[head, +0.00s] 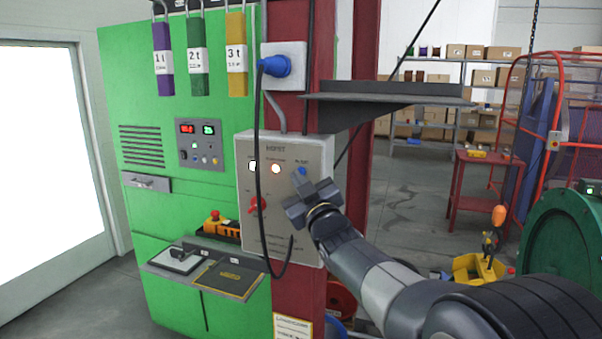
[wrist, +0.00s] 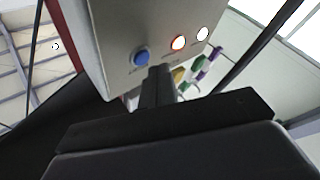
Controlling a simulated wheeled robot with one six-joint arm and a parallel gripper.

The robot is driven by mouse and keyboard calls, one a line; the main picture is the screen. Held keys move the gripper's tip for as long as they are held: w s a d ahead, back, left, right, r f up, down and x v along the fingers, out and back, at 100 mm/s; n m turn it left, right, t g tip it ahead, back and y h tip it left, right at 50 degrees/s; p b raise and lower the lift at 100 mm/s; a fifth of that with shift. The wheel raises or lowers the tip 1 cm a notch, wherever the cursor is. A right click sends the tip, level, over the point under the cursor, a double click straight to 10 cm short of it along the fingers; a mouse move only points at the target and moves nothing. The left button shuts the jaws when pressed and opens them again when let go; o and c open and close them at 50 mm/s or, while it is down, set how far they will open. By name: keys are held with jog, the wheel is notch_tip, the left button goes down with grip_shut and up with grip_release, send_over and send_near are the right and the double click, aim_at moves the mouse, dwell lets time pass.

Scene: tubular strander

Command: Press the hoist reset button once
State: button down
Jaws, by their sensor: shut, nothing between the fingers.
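The hoist box (head: 252,205) is a grey panel on a dark red column. Its blue reset button (head: 302,171) is at the upper right of the face, beside a lit orange-white lamp (head: 276,169) and a white lamp (head: 253,166). A red rotary switch (head: 257,205) sits lower left. My gripper (head: 298,190) is shut and empty, in front of the box just below the blue button. In the wrist view the blue button (wrist: 141,57) is beside the fingertips (wrist: 158,72), slightly up and left of them. I cannot tell whether the fingers touch the panel.
A black cable hangs from the blue plug (head: 276,66) across the box's face. A dark shelf (head: 390,94) juts out above and right of the box. The green cabinet (head: 150,215) stands left, with a tray (head: 228,279) below.

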jog(key=shift+w, duration=0.15)
dwell(0.4)
jog(key=shift+w+d, duration=0.15)
jog(key=shift+w, duration=0.1)
jog(key=shift+w+d, duration=0.1)
jog(key=shift+w, duration=0.25)
dwell(0.7)
dwell(0.3)
jog(key=shift+s+a+b, duration=0.25)
jog(key=shift+s+b, duration=0.5)
jog(key=shift+b, duration=0.05)
